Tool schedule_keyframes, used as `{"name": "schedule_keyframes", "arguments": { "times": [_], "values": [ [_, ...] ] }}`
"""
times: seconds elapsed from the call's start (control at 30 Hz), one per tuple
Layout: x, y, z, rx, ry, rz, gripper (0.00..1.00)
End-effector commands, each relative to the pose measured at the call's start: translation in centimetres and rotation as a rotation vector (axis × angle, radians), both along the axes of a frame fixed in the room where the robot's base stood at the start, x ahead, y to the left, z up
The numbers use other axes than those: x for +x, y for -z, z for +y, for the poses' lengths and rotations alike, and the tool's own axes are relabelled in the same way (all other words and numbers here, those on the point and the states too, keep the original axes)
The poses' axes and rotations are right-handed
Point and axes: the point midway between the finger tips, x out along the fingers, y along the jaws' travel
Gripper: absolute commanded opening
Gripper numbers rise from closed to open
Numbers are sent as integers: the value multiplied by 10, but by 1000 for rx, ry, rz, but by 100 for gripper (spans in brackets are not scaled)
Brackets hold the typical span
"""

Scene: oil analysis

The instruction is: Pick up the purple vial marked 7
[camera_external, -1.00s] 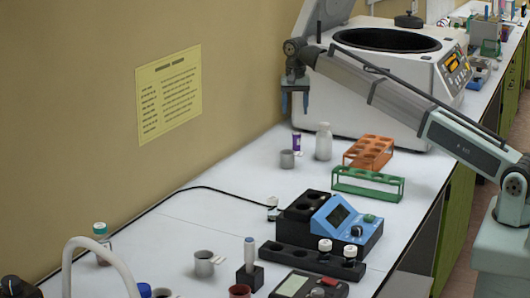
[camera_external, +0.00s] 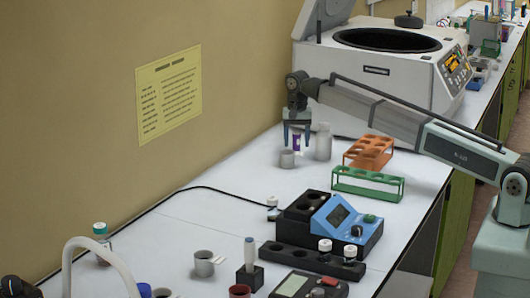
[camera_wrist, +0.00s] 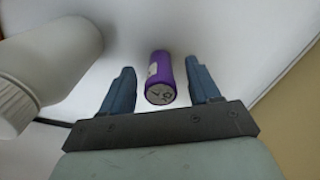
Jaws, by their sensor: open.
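The purple vial (camera_wrist: 160,72) stands between the two blue fingers of my gripper (camera_wrist: 162,85) in the wrist view, with a gap on each side. Its pale top end faces the camera; marks on it are too blurred to read. In the external view the vial (camera_external: 296,141) stands on the bench near the wall, partly hidden by my gripper (camera_external: 296,138). My gripper is open, pointing down around the upper part of the vial, and does not appear to touch it.
An orange rack (camera_external: 369,152) and a green rack (camera_external: 367,186) lie to the right. The centrifuge (camera_external: 385,75) is behind.

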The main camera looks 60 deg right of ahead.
Motion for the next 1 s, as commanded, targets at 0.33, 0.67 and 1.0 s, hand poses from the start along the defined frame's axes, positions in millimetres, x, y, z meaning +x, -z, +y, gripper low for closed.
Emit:
{"name": "schedule_keyframes", "arguments": {
  "times": [0.33,0.67,1.0],
  "values": [
    [1,16,0,0,0,0,62],
    [1,16,0,0,0,0,33],
    [1,16,0,0,0,0,2]
  ]
}}
